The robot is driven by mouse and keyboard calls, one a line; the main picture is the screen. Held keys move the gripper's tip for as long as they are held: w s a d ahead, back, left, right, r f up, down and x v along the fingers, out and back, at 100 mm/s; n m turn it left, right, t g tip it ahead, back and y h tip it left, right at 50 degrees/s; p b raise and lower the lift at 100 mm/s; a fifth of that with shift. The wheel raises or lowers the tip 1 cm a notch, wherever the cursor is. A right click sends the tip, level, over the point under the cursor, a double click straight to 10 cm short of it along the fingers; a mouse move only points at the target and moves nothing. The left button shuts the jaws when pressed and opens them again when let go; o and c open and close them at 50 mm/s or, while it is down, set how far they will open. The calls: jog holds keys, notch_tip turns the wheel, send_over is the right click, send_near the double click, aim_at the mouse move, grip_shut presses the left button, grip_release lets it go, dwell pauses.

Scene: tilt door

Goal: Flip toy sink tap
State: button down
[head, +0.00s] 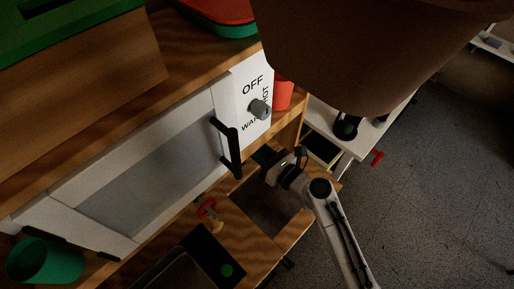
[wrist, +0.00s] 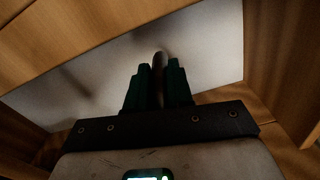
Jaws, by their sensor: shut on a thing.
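My gripper (head: 266,157) reaches in over the toy sink (head: 266,208), by the back edge of the wooden counter below the white microwave door. In the wrist view my gripper (wrist: 158,68) has its two dark green fingers close together on a slim, dark, round-ended piece, which looks like the tap (wrist: 159,60). The tap's tip shows just past the fingertips, against a pale panel; its lower part is hidden by the fingers. In the head view I cannot make out the tap, as the gripper and shadow cover that spot.
The microwave door's black handle (head: 228,147) stands out close to the left of my gripper. A red-topped item (head: 208,209) stands on the counter at left. Wood walls flank the gripper in the wrist view.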

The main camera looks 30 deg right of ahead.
jog(key=shift+d, duration=0.1)
jog(key=shift+w+d+n+g+y+b, duration=0.25)
jog(key=shift+w+d+n+g+y, duration=0.35)
jog(key=shift+n+g+y, duration=0.75)
jog(key=shift+w+d+n+g+y+b, duration=0.35)
jog(key=shift+d+n+g+y, duration=0.6)
jog(key=shift+y, duration=0.7)
jog(key=shift+w+d+n+g+y+b, duration=0.2)
jog(key=shift+w+d+n+g+y, duration=0.3)
jog(key=shift+n+g+y, duration=0.7)
jog(key=shift+a+y, duration=0.1)
jog(key=shift+y, duration=0.3)
jog(key=c, duration=1)
grip_release()
jog(key=v, duration=1)
jog(key=shift+s+d, duration=0.2)
jog(key=shift+d, duration=0.1)
